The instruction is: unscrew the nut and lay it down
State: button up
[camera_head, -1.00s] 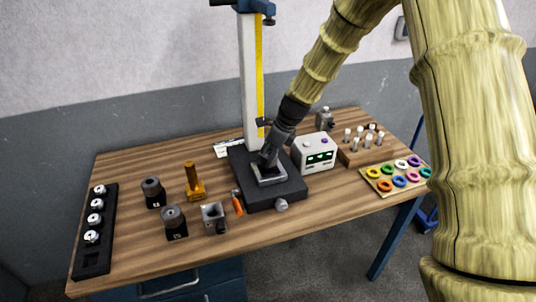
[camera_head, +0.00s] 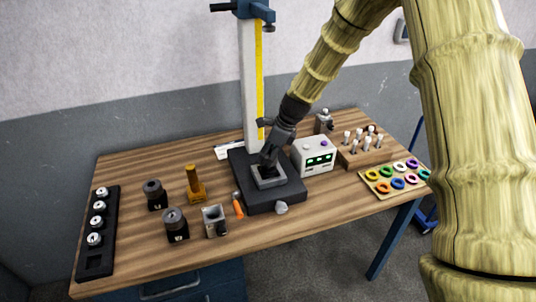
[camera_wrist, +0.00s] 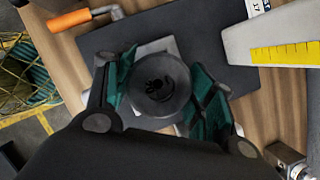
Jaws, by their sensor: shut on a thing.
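My gripper (camera_head: 268,162) points down over the grey square fixture (camera_head: 267,183) on the black base of the tall stand. In the wrist view my gripper (camera_wrist: 161,88) has its green-padded fingers on either side of a dark round piece, which I take to be the nut (camera_wrist: 160,97). It is shut on this piece, which sits over the middle of the fixture. In the head view my fingers hide the nut. Whether its thread is still engaged cannot be seen.
The stand's column (camera_head: 248,85) rises close behind my gripper. A white box with a display (camera_head: 314,156) stands to the right. An orange-handled tool (camera_head: 238,207) and a grey block (camera_head: 214,221) lie left. Bare wood (camera_head: 135,255) shows at the front left.

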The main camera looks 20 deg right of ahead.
jog(key=shift+r+p, duration=0.3)
jog(key=shift+r, duration=0.15)
jog(key=shift+r+p, duration=2.1)
jog(key=shift+r, duration=0.35)
jog(key=shift+f, duration=0.1)
